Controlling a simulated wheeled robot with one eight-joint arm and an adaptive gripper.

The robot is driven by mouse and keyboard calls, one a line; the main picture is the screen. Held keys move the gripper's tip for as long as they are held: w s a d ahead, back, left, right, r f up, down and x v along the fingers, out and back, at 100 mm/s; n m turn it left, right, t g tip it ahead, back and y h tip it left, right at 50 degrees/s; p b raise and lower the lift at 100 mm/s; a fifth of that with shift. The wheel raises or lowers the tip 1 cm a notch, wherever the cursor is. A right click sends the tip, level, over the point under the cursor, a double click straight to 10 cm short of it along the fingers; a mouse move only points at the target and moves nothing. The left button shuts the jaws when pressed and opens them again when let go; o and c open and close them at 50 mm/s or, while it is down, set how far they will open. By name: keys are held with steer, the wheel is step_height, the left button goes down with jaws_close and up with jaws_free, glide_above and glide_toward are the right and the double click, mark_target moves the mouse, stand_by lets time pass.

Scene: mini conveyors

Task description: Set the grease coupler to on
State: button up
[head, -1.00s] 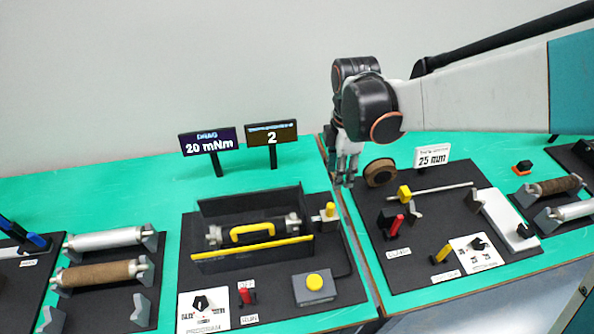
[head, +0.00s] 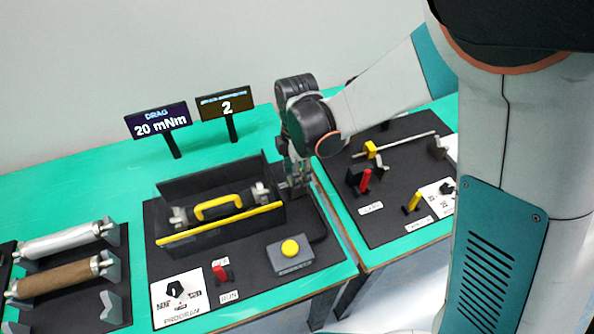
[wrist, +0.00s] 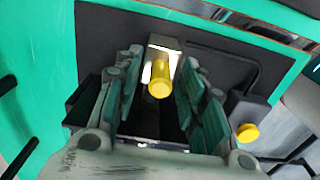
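A yellow-tipped peg (wrist: 160,78) on a pale metal bracket (wrist: 172,45) stands at the right end of the roller box, and I take it for the grease coupler, though no label on it is readable. In the wrist view it lies between my two spread fingers, with gaps to both sides. My gripper (head: 296,185) points down beside the box's right end, open and empty. In the head view my gripper hides the peg. Whether the coupler is on or off cannot be told.
The dark box (head: 200,240) with a yellow handle (head: 218,206) is just left of my gripper. A grey block with a yellow button (head: 290,248), a red switch (head: 220,273) and a black program dial (head: 175,289) are in front. Another panel (head: 390,215) lies right, across a gap.

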jaws_close()
steer(key=shift+s+a, duration=0.35)
steer(key=shift+a, duration=0.4)
steer(key=shift+s+a, duration=0.3)
steer(key=shift+a, duration=0.4)
jaws_free()
steer(key=shift+a, duration=0.1)
